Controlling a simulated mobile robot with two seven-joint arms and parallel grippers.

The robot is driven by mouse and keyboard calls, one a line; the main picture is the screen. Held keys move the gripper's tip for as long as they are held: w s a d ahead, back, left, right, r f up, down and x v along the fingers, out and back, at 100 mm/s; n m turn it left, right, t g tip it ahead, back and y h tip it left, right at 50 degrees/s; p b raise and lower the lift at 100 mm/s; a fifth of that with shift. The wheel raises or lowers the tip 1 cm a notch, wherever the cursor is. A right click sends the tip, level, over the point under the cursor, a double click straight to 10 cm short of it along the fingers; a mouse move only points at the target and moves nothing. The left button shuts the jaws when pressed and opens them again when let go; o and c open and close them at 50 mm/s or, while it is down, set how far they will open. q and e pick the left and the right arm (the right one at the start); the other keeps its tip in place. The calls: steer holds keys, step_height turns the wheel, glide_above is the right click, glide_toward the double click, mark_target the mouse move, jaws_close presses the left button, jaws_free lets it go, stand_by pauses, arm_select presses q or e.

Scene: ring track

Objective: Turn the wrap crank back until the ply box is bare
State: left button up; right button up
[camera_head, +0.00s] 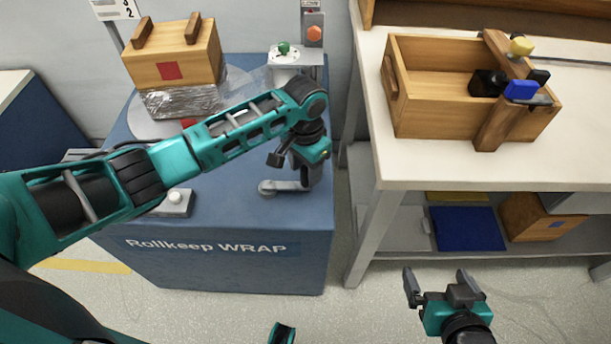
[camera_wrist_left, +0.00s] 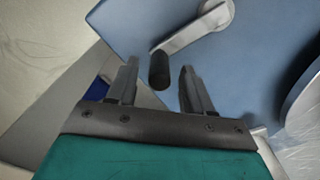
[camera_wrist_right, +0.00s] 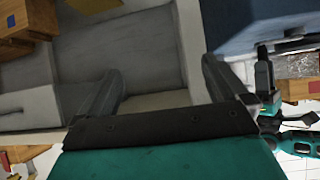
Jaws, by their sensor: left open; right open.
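The ply box (camera_head: 172,55), with a red square on its side, stands on the round turntable (camera_head: 145,125) of the blue wrap machine. Shiny clear film (camera_head: 185,101) covers its lower part; the upper part is bare. The grey wrap crank (camera_head: 287,186) sits on the machine top; in the left wrist view its arm (camera_wrist_left: 195,30) ends in a black handle (camera_wrist_left: 159,70). My left gripper (camera_head: 309,180) is open over the crank, with the handle lying between its fingertips in the wrist view; contact cannot be told. My right gripper (camera_head: 436,278) is open and empty over the floor.
A white-topped table (camera_head: 440,165) at right bears an open wooden crate (camera_head: 425,115) with a clamp-like bar. A blue mat and another box lie on its lower shelf. A post with a green knob (camera_head: 284,48) and orange button (camera_head: 314,34) stands behind the crank.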

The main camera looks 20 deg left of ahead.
arm_select(q)
steer(key=shift+f, duration=1.3)
steer(key=shift+c, duration=0.4)
jaws_close()
